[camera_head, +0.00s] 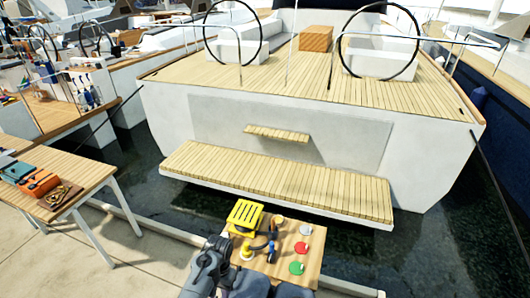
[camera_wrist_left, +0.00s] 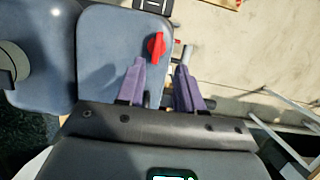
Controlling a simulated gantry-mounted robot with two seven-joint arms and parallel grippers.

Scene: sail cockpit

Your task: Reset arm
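My left gripper (camera_wrist_left: 160,68) shows in the left wrist view. Its two purple fingers stand apart with nothing held between them. Beyond the fingertips are a blue-grey panel, with a red knob-like part on it, and pale ground. In the head view, dark grey parts of my own body rise at the bottom centre, in front of the small wooden table. I cannot make out fingers on them. My right gripper is not visible in either view.
A small wooden table (camera_head: 309,258) holds a yellow crate (camera_head: 245,216) and red (camera_head: 302,248), green (camera_head: 296,268) and grey (camera_head: 306,230) discs. A wooden side table (camera_head: 95,171) stands at the left. The boat's slatted stern platform (camera_head: 280,185) lies beyond, across dark water.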

